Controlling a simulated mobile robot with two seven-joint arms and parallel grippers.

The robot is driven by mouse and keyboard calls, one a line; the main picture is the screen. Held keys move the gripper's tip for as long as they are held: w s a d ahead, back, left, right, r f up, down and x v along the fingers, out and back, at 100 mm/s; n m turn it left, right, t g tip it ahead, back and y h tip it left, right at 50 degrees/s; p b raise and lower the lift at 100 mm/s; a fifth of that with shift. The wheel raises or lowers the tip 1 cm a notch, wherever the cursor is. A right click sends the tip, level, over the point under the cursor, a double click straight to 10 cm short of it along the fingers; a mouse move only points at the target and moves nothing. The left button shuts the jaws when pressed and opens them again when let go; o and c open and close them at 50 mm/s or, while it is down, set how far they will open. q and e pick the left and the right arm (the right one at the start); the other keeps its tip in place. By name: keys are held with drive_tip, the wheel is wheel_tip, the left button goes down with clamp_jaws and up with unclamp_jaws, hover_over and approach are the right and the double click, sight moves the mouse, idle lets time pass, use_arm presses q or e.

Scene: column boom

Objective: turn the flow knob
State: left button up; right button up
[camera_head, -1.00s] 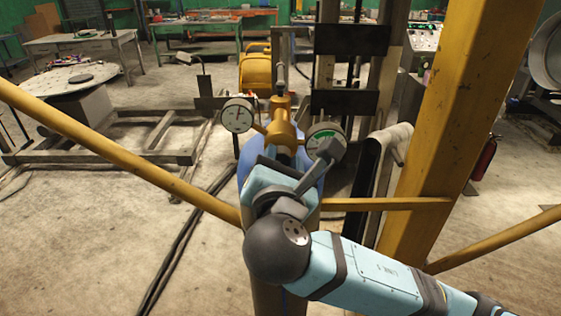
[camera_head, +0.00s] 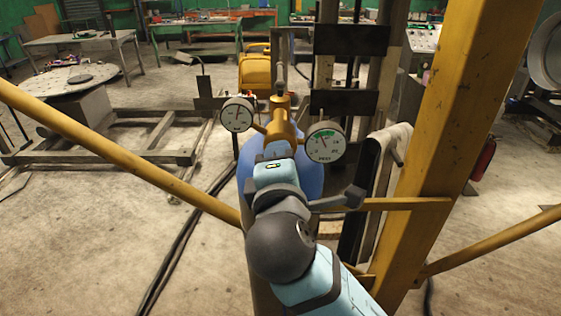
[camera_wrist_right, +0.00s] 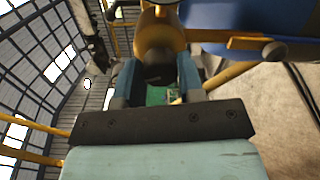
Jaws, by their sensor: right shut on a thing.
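The yellow regulator body (camera_head: 282,120) sits at the top of a blue cylinder (camera_head: 312,172), with a round gauge on each side. The left gauge (camera_head: 237,114) is white. The right gauge (camera_head: 325,143) has a green band and its whole face shows. My right gripper (camera_head: 277,152) is at the near side of the regulator and hides the flow knob in the head view. In the right wrist view, the dark knob (camera_wrist_right: 158,70) sits between the two fingers of my right gripper (camera_wrist_right: 158,82), which is shut on it. My left gripper is not in view.
A thick yellow post (camera_head: 440,130) stands close on the right, with slanting yellow bars (camera_head: 120,155) on both sides. A dark upright frame (camera_head: 350,40) stands behind the cylinder. A hose (camera_head: 190,240) runs along the floor at left. Open floor lies at left.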

drive_tip(key=shift+m, duration=0.9)
drive_tip(key=o, duration=0.9)
drive_tip(key=shift+s, duration=0.1)
drive_tip(key=s+b, duration=0.2)
drive_tip(key=s, duration=0.5)
drive_tip(key=shift+s+r, duration=0.1)
drive_tip(key=shift+s, duration=0.05)
